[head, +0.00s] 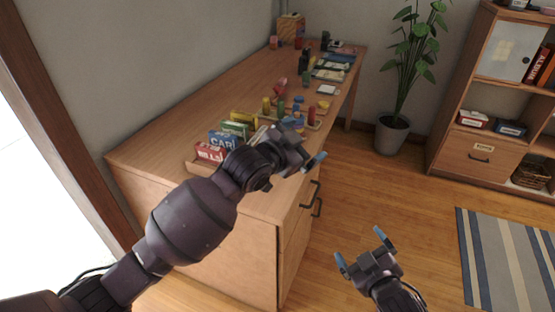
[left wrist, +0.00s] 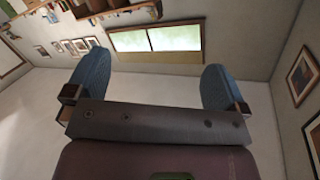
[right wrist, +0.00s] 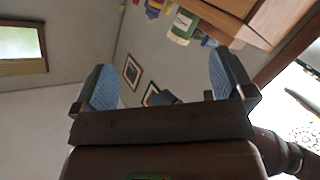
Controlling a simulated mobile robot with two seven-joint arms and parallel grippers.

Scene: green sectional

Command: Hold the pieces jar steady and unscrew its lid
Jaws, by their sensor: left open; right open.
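I cannot single out the pieces jar or its lid for certain in the head view; part of the desk top is hidden behind my left arm. A green container with a pale label (right wrist: 183,27) shows at the top of the right wrist view; I cannot tell whether it is the jar. My left gripper (head: 303,145) is open and empty above the desk's front edge. Its spread blue fingers also show in the left wrist view (left wrist: 155,82). My right gripper (head: 362,250) is open and empty over the floor, right of the desk; its fingers are apart in the right wrist view (right wrist: 165,82).
The long wooden desk (head: 155,150) carries small labelled boxes (head: 222,140) near its close end, several coloured pieces mid-desk (head: 282,104), and more items at the far end. A potted plant (head: 392,135), shelf unit (head: 480,130) and striped rug (head: 510,255) stand right. Floor between is clear.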

